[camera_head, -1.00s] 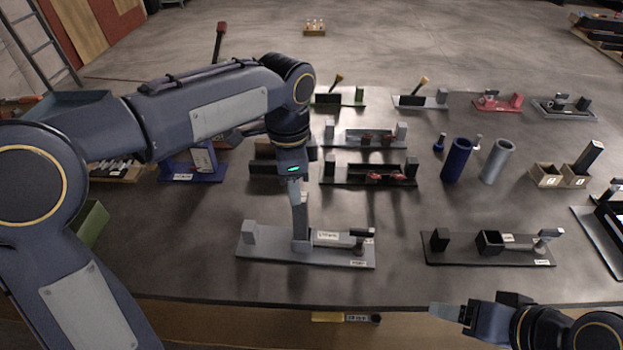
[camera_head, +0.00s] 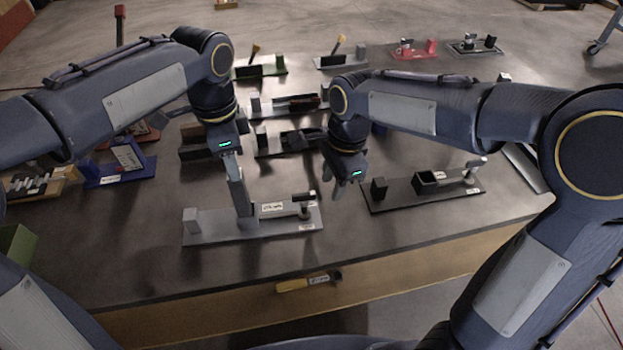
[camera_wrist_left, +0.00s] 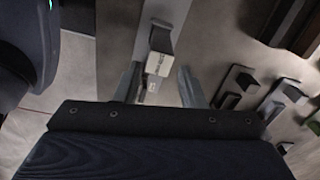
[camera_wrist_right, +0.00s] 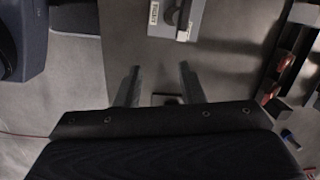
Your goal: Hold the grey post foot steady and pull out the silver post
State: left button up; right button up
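A grey fixture (camera_head: 275,228) stands near the table's front, with a block at its left end. My left gripper (camera_head: 243,215) points down over its middle part and hides most of the grey post foot there. In the left wrist view, a pale-topped block (camera_wrist_left: 158,63) shows between my left fingertips (camera_wrist_left: 160,75), with gaps beside it; the gripper looks open. My right gripper (camera_head: 343,190) is open and empty, right of the fixture.
A black fixture (camera_head: 425,196) with an open box (camera_head: 425,181) lies just right of my right gripper. Several more fixtures stand behind both grippers. The front table strip is clear, and a yellow-handled tool (camera_head: 308,281) shows below the table edge.

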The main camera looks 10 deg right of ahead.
aim_at(311, 199)
jog(key=w+a+f+m, duration=0.1)
jog(key=w+a+f+m+h, duration=0.1)
jog(key=a, duration=0.1)
jog(key=shift+w+a+f, duration=0.2)
jog(key=shift+a, duration=0.1)
jog(key=shift+w+a+f+m, duration=0.1)
jog(key=shift+a+f+m, duration=0.05)
jog(key=shift+f+m, duration=0.15)
notch_tip(311, 199, down, 7)
jog(key=shift+f, duration=0.2)
grip_shut()
dwell(1.3)
